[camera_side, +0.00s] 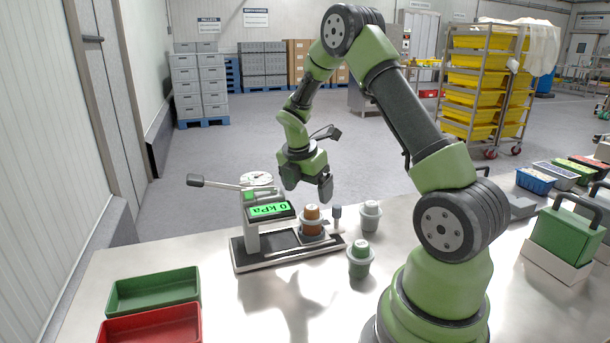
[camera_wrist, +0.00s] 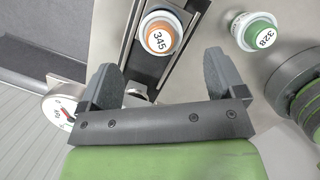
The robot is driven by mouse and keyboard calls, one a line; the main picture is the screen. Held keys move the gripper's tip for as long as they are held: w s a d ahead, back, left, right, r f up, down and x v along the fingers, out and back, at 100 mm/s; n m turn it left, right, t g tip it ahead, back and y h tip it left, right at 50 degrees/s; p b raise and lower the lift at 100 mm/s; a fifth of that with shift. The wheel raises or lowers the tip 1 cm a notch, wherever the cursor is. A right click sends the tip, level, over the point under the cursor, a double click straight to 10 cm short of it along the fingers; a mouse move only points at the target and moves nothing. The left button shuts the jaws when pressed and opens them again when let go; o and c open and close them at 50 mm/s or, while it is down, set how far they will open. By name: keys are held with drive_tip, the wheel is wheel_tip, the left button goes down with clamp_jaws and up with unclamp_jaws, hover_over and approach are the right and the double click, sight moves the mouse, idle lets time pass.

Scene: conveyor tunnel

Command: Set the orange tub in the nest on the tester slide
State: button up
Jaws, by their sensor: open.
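The orange tub (camera_side: 311,214) stands upright in the grey nest (camera_side: 312,235) on the tester slide (camera_side: 285,249). In the wrist view, the orange tub (camera_wrist: 159,38) shows its white lid marked 345, with a pale rim around it over the dark slide rail (camera_wrist: 150,66). My gripper (camera_side: 308,187) is open and empty, above the orange tub and apart from it. In the wrist view, my gripper (camera_wrist: 160,68) has its two fingers spread wide, with the tub just beyond them and nothing between the pads.
The tester (camera_side: 266,211) reads 0 kPa and has a long lever (camera_side: 215,184) and a dial. Green (camera_side: 152,291) and red (camera_side: 150,326) trays lie at the front left.

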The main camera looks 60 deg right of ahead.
drive_tip(key=s+a+r+m+t+y, duration=0.1)
drive_tip(key=s+a+r+m+t, duration=0.15)
drive_tip(key=a+r+m, duration=0.8)
drive_tip(key=s+a+r+m+t+y, duration=0.2)
drive_tip(key=s+a+r+m, duration=0.1)
drive_tip(key=s+a+m, duration=0.1)
drive_tip(key=s+a+r+m+t+y, duration=0.2)
drive_tip(key=s+a+r+m+t, duration=0.1)
drive_tip(key=s+a, duration=0.4)
drive_tip(key=shift+a+r+m, duration=0.8)
drive_tip(key=shift+a+m, duration=0.35)
drive_tip(key=shift+a, duration=0.05)
